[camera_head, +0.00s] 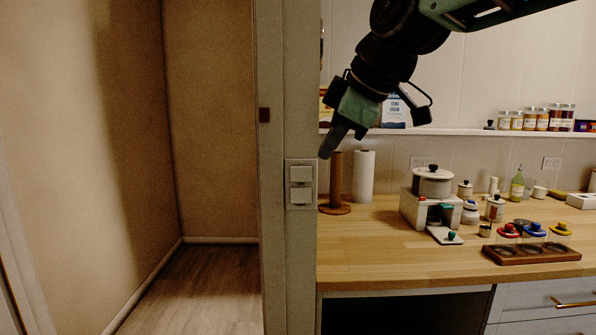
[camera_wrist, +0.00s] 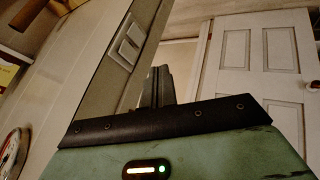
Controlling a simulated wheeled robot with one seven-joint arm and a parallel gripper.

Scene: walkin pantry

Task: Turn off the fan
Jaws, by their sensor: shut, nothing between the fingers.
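The switches also show in the wrist view (camera_wrist: 130,43), up and left of the fingers. My gripper (camera_head: 326,153) is shut and empty, its fingertips pointing down just right of and above the plate in the head view. In the wrist view the closed fingers (camera_wrist: 158,86) show apart from the switches. I cannot tell the exact gap to the post. No fan is visible.
The post (camera_head: 286,100) separates an open doorway on the left from a wooden counter (camera_head: 370,245) on the right. A paper towel roll (camera_head: 364,176) and several jars and pots stand on the counter. A white door (camera_wrist: 265,80) shows in the wrist view.

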